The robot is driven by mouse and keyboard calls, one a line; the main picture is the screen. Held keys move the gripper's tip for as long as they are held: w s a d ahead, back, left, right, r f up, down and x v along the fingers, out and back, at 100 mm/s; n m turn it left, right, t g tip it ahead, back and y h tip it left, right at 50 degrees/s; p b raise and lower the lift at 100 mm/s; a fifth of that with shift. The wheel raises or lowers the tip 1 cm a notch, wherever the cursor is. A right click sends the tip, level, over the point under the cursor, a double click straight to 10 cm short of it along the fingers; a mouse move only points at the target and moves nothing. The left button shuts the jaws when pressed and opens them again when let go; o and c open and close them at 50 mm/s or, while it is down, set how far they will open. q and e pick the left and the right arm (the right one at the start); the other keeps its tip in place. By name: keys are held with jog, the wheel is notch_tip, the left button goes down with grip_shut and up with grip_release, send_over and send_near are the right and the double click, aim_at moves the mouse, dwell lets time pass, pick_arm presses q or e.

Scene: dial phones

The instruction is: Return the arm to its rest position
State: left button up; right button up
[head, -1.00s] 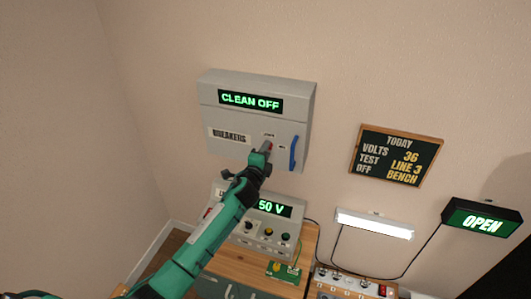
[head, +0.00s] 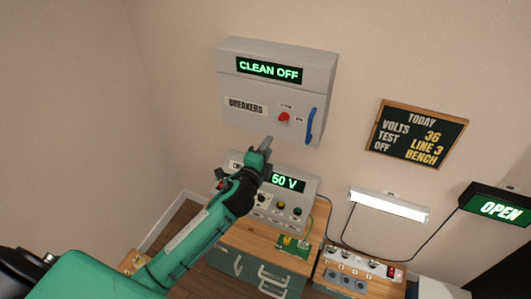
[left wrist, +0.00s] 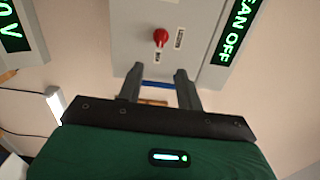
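My left arm comes in from the lower left in the head view. Its gripper (head: 266,146) is in front of the wall, below the grey breaker box (head: 238,118). In the left wrist view the two fingers of the left gripper (left wrist: 158,85) stand apart with nothing between them. The box's red knob (head: 284,117) is clear of the fingers, and it also shows in the left wrist view (left wrist: 160,37). The box display (head: 269,69) reads "CLEAN OFF". My right gripper is in neither view.
A grey power supply (head: 307,188) reading "50 V" or "60 V" stands on a wooden bench (head: 262,236) under the box, partly behind my arm. A blue handle (head: 311,126) sticks out from the box. A chalkboard (head: 416,135), a lamp (head: 388,206) and an OPEN sign (head: 498,207) are to the right.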

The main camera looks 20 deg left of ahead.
pick_arm(q)
jog(key=shift+s, duration=0.4)
